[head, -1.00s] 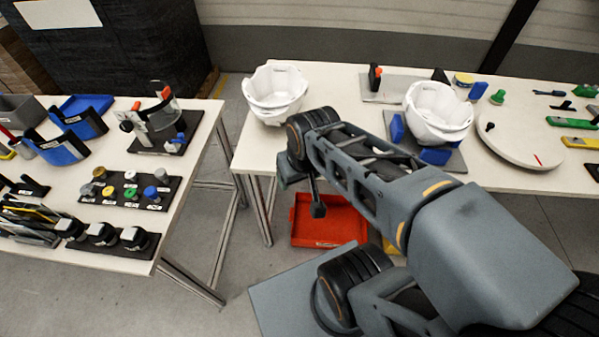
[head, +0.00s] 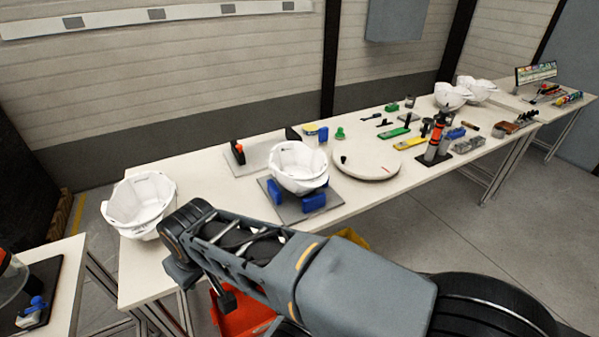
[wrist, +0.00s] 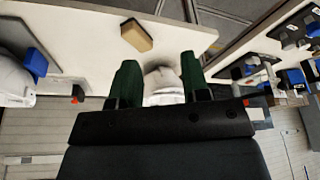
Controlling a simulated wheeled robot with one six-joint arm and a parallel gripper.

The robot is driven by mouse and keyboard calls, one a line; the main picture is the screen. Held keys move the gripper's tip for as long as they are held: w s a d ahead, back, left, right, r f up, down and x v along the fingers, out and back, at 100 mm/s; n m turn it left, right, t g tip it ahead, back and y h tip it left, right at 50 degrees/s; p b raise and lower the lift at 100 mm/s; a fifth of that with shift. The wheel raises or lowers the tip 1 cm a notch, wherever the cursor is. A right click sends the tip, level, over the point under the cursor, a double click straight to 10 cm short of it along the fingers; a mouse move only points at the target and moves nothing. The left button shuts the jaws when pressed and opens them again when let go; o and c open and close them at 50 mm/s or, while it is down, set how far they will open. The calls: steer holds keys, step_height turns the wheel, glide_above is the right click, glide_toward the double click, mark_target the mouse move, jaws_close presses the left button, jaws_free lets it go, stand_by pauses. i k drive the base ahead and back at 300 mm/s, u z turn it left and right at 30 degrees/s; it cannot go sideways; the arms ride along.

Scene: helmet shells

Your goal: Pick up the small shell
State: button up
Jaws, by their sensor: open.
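One white shell (head: 138,205) sits at the left end of the long table in the head view. A second white shell (head: 299,166) sits between blue blocks on a grey plate. More white shells (head: 451,96) stand far along the tables. I cannot tell for certain which is the small shell. In the wrist view my gripper (wrist: 162,76) is open, its green fingers apart. A white shell (wrist: 164,84) shows between and beyond them, partly hidden by the gripper body; contact is not visible. Another white shell (wrist: 14,80) is at the left edge. My fingers are not visible in the head view.
A round turntable (head: 366,158) lies right of the shell on the plate, with tools beyond it. A tan block (wrist: 136,36) lies on the table in the wrist view. A red bin (head: 240,318) is below the table. A second table (head: 68,250) is at lower left.

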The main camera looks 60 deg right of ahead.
mark_target(300, 170)
steer(key=z, duration=1.65)
steer(key=k, duration=0.5)
steer(key=z, duration=1.3)
steer(key=i, duration=1)
steer(key=u, duration=2.4)
